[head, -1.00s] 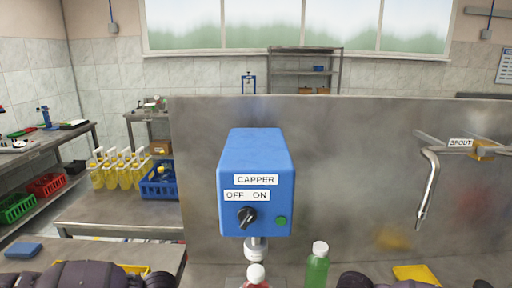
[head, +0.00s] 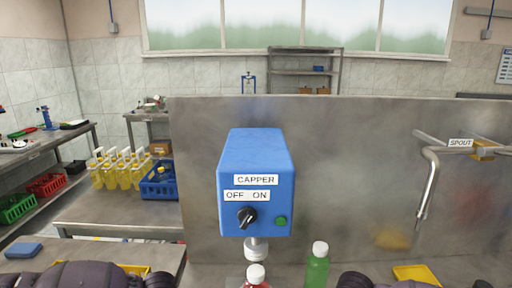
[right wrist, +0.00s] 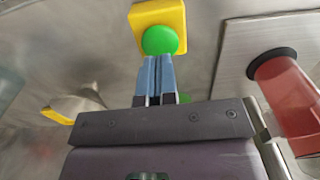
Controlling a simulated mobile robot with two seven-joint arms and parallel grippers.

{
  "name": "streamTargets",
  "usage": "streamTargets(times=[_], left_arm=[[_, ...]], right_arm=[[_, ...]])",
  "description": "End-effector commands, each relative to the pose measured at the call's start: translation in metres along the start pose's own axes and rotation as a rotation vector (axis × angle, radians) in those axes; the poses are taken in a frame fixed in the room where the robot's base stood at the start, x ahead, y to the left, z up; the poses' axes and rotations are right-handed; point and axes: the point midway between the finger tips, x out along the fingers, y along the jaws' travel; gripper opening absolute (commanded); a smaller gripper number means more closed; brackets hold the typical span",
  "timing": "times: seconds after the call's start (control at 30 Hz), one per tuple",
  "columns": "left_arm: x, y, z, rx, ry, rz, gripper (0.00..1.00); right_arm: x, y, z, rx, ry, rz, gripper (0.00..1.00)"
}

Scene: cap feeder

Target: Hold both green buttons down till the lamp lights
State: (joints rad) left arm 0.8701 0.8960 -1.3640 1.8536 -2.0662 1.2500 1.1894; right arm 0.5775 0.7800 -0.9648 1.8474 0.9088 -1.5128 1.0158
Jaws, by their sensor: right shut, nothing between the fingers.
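In the right wrist view a green button (right wrist: 159,40) sits on a yellow box (right wrist: 178,13). My right gripper (right wrist: 157,60) is shut and empty, its fingertips at the button's near edge; I cannot tell whether they press it. In the head view, yellow parts show beside my arms at the lower left (head: 136,268) and lower right (head: 415,273); no button on them is visible. The blue capper box (head: 255,160) has a black knob and a dark green disc (head: 281,221), perhaps the lamp, which looks unlit. My left gripper is out of view.
A red bottle (head: 256,277) with a white cap stands under the capper, and a green bottle (head: 318,268) stands to its right. A metal spout (head: 430,185) hangs at the right before the steel panel (head: 350,150). Yellow bottles and a blue crate (head: 160,187) stand at the left.

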Motion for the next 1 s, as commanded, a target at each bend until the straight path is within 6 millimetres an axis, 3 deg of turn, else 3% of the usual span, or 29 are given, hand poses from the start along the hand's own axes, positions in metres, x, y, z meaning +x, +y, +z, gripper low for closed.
streamTargets(times=[1.0], left_arm=[[0.0098, 0.0000, 0.0001, -0.001, 0.000, 0.000, 0.00]], right_arm=[[0.0000, -0.0001, 0.0000, 0.000, 0.000, 0.000, 0.00]])
